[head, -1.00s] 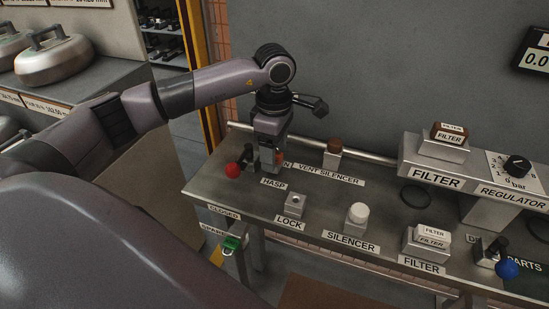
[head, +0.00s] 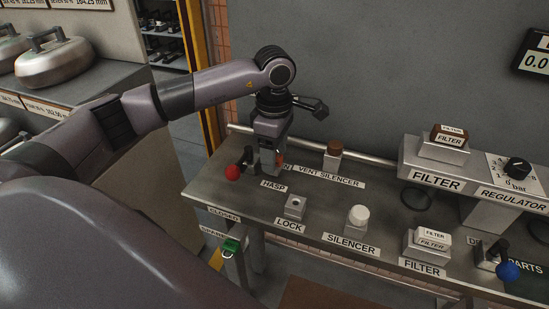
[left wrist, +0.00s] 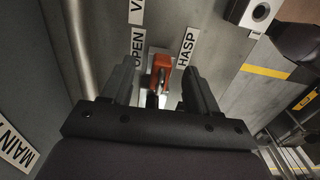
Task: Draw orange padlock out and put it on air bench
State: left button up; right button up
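The orange padlock (left wrist: 161,62) shows beside the HASP label in the left wrist view. It lies ahead of and between the fingers, with a gap on each side. In the head view only a small orange patch (head: 280,159) of it shows beside my gripper. My left gripper (head: 268,172) points down over the hasp spot and is open around the padlock; contact cannot be seen. The air bench (head: 328,207) is a grey metal top with labelled stations. The grey LOCK block (head: 295,206) with a round hole stands in front of the gripper. My right gripper is out of view.
A red-knobbed lever (head: 233,172) stands close left of the gripper. A brown-topped vent silencer (head: 333,155) is behind right. A white-capped silencer (head: 357,217) and filter block (head: 427,243) stand right. A green padlock (head: 231,246) hangs at the front edge.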

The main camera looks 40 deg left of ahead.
pick_arm(q)
grip_shut()
jog(key=shift+r, duration=0.1)
jog(key=shift+r+p, duration=0.9)
jog(key=shift+r, duration=0.25)
jog(key=shift+r+p, duration=1.2)
jog(key=shift+r, duration=0.6)
